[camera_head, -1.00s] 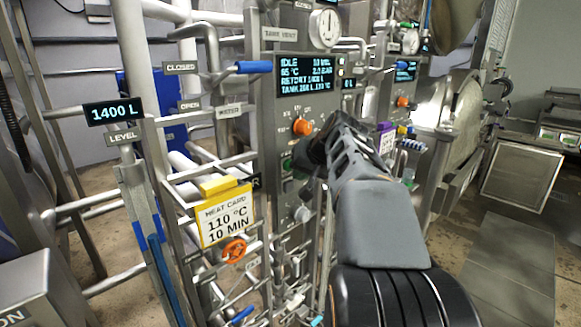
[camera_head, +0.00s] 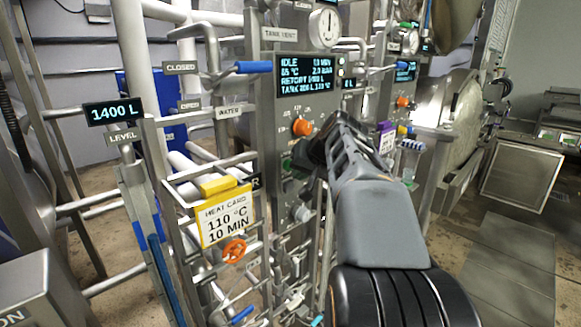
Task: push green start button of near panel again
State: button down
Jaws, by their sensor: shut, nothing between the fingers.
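The near panel (camera_head: 265,118) is a grey upright plate with a lit display (camera_head: 304,75) that reads IDLE on its top line. An orange knob (camera_head: 302,127) sits below the display. A green button (camera_head: 286,164) shows below and left of the knob, small and partly covered. My gripper (camera_head: 304,154) is at the panel just right of the green button, below the orange knob. It is shut and empty. Its fingertips are mostly hidden by its dark body, so I cannot tell whether they touch the button.
A yellow-framed heat card (camera_head: 226,217) reading 110 °C, 10 MIN hangs left of my arm. An orange handwheel (camera_head: 234,250) and pipes crowd below it. A blue-handled lever (camera_head: 253,67) juts out above. A second panel (camera_head: 405,75) stands behind at right.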

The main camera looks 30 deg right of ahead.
jog(key=shift+w, duration=0.15)
jog(key=shift+w, duration=0.25)
jog(key=shift+w+a+p, duration=0.2)
jog(key=shift+w+p, duration=0.15)
jog(key=shift+w, duration=0.3)
dwell(1.1)
jog(key=shift+s, duration=0.15)
jog(key=shift+s+d+b, duration=0.2)
jog(key=shift+s+b, duration=0.35)
jog(key=shift+s, duration=0.35)
jog(key=shift+s+d+b, duration=0.25)
jog(key=shift+s+b, duration=0.3)
jog(key=shift+s, duration=0.7)
jog(key=shift+s+d+b, duration=0.2)
jog(key=shift+s+b, duration=0.3)
jog(key=shift+s, duration=0.7)
